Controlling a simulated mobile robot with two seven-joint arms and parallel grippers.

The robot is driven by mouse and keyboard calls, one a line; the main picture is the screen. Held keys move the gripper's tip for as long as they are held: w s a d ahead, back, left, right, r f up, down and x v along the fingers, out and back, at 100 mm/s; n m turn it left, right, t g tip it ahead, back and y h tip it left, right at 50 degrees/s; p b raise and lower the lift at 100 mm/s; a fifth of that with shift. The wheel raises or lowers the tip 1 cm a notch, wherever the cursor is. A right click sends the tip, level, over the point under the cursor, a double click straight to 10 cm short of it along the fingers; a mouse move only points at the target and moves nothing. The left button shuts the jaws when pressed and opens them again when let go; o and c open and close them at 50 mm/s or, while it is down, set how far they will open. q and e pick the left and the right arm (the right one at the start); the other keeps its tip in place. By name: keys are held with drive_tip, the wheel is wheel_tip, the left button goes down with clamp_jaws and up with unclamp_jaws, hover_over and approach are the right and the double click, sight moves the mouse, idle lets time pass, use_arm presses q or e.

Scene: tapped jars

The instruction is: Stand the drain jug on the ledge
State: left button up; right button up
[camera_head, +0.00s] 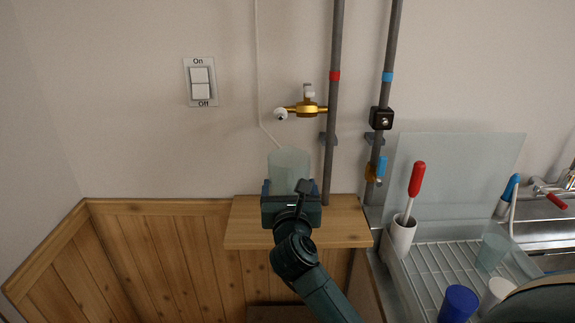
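The drain jug (289,162), a pale green translucent vessel, is upright in front of the wall, above or over the wooden ledge (345,230). My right gripper (290,190) is at the jug's lower part, with its fingers on both sides, and appears shut on it. The gripper hides the jug's base, so I cannot tell whether it touches the ledge. My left gripper is not in view.
A brass tap (307,108) juts from the red-banded pipe (334,100) above the jug. A blue-banded pipe (387,90) stands to the right. A draining rack (430,265) holds cups, including a blue cup (458,304). The ledge's right part is clear.

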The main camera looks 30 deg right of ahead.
drive_tip(key=shift+w+d+r, duration=0.15)
drive_tip(key=shift+w+r, duration=0.1)
drive_tip(key=shift+w, duration=0.2)
drive_tip(key=shift+w+d+r, duration=0.1)
drive_tip(key=shift+w+r, duration=0.1)
drive_tip(key=shift+w, duration=0.2)
drive_tip(key=shift+s+a+r, duration=0.1)
drive_tip(key=shift+s, duration=0.05)
